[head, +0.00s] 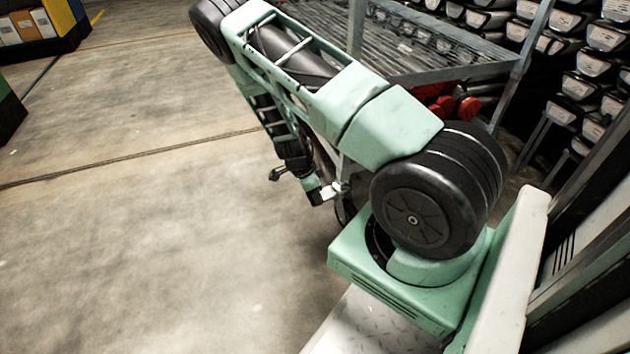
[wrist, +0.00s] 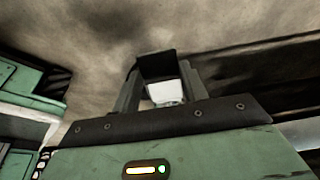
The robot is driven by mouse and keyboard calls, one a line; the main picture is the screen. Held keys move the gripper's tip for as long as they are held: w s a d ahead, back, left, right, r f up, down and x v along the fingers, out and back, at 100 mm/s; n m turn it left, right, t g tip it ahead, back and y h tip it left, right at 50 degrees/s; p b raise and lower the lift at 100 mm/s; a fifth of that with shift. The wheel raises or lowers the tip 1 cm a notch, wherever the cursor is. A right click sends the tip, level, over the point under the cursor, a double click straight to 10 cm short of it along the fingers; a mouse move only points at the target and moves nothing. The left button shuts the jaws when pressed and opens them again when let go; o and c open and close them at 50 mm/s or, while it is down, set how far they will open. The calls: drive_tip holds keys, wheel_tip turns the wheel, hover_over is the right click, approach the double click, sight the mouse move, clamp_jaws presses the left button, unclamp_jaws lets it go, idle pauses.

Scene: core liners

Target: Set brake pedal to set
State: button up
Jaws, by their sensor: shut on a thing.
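My arm reaches down beside the metal rack in the head view, and my gripper (head: 330,191) is low, near the rack's near leg. A pale metal fitting (head: 341,187) and a dark curved part, perhaps a caster, show beside it, partly hidden by my arm. A small pale piece (wrist: 165,92) shows between the fingers. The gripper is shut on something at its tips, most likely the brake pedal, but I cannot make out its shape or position.
A wire-shelf rack (head: 415,45) stands behind my arm, with red parts (head: 445,103) below its shelf. Stacked labelled trays (head: 575,85) fill the right background. Open concrete floor (head: 130,220) lies to the left. Boxes (head: 30,25) are at the far left.

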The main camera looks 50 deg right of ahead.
drive_tip(key=shift+a+f+g+h+p, duration=0.2)
drive_tip(key=shift+f+g+h+p, duration=0.5)
drive_tip(key=shift+h, duration=0.3)
drive_tip(key=o, duration=1.4)
drive_tip(key=shift+r, duration=0.15)
drive_tip(key=shift+w+a+r+p, duration=0.1)
drive_tip(key=shift+w+r+p, duration=0.05)
drive_tip(key=shift+r+p, duration=0.15)
drive_tip(key=p+v, duration=0.7)
drive_tip(key=v, duration=0.9)
drive_tip(key=shift+a+r, duration=0.2)
